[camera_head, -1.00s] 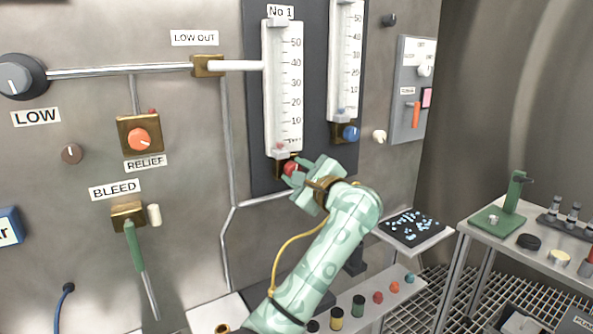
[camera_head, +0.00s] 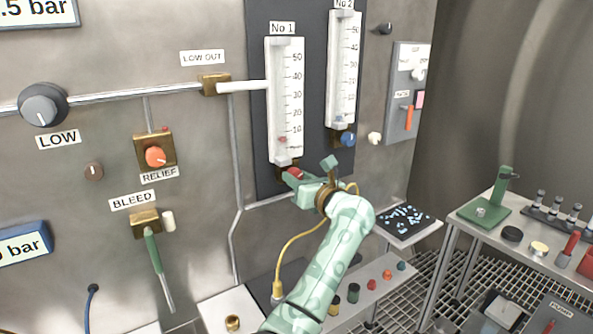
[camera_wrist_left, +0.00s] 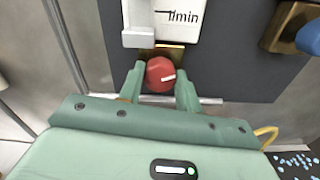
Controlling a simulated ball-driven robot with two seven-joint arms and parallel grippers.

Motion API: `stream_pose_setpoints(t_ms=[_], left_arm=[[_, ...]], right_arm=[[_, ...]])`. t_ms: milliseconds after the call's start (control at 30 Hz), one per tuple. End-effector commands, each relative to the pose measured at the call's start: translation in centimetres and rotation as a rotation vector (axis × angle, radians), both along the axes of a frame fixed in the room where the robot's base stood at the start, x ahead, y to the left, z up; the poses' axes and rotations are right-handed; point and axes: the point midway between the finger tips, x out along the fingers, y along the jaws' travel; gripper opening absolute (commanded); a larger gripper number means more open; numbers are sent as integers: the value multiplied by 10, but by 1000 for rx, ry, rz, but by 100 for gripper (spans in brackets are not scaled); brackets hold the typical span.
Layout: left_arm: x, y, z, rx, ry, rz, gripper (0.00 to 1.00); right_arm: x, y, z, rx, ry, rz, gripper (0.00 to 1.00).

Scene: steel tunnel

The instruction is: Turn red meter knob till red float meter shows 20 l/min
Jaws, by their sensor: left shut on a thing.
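The red knob (camera_head: 294,173) sits at the foot of the white No 1 float meter (camera_head: 286,100). The meter's red float (camera_head: 282,140) stands a little below the 10 mark. My left gripper (camera_head: 309,170) reaches up to the knob from below right. In the left wrist view, its two fingers are shut on the red knob (camera_wrist_left: 160,74), one on each side. A white line on the knob's face points to the right and slightly up there. My right gripper is not in view.
The No 2 meter (camera_head: 344,70) with its blue knob (camera_head: 347,139) is close on the right. The RELIEF knob (camera_head: 156,157) and green BLEED lever (camera_head: 158,265) are on the left. A shelf with small coloured knobs (camera_head: 371,285) lies below my arm.

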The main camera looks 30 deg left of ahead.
Motion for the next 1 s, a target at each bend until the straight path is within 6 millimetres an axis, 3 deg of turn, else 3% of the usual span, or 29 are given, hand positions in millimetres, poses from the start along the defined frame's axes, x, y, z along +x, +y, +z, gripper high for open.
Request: stream_pose_setpoints(t_ms=[500,1000], left_arm=[[0,-1,2,162,400,-3,11],[0,-1,-2,224,549,-3,11]], right_arm=[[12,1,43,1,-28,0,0],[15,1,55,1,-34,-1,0]])
